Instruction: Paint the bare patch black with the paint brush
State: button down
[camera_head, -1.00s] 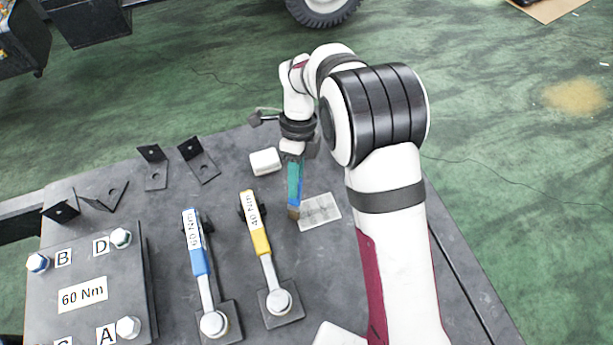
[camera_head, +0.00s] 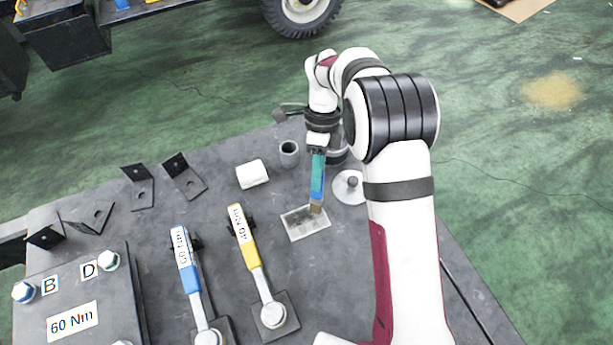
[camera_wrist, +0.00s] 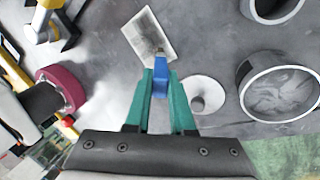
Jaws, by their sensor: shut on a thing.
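The paint brush has a blue handle (camera_head: 318,187) and a brown bristle end (camera_head: 316,208). My gripper (camera_head: 319,168) is shut on its handle; the teal fingers also show in the wrist view (camera_wrist: 159,80). The brush points down, with its tip over the upper right part of a small pale plate (camera_head: 300,226) with a greyish, streaky face. The plate also shows in the wrist view (camera_wrist: 143,28). I cannot tell whether the bristles touch it. Part of the plate is hidden by the brush.
A white disc with a dark knob (camera_head: 349,194) lies right of the brush. A grey cup (camera_head: 289,153) and a white block (camera_head: 252,174) stand behind. A wide open can (camera_wrist: 252,97) shows greyish contents. Yellow (camera_head: 242,224) and blue (camera_head: 186,250) wrenches lie to the left.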

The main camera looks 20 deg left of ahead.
notch_tip(320, 180, up, 8)
jog(key=w+d, duration=0.1)
jog(key=shift+w+d, duration=0.2)
dwell(0.6)
dwell(0.6)
jog(key=s+a+r, duration=0.4)
jog(key=s+a, duration=0.1)
jog(key=s, duration=0.3)
jog(key=x, duration=0.5)
jog(key=shift+w+a+f, duration=0.1)
jog(key=shift+a+f, duration=0.05)
jog(key=shift+a, duration=0.2)
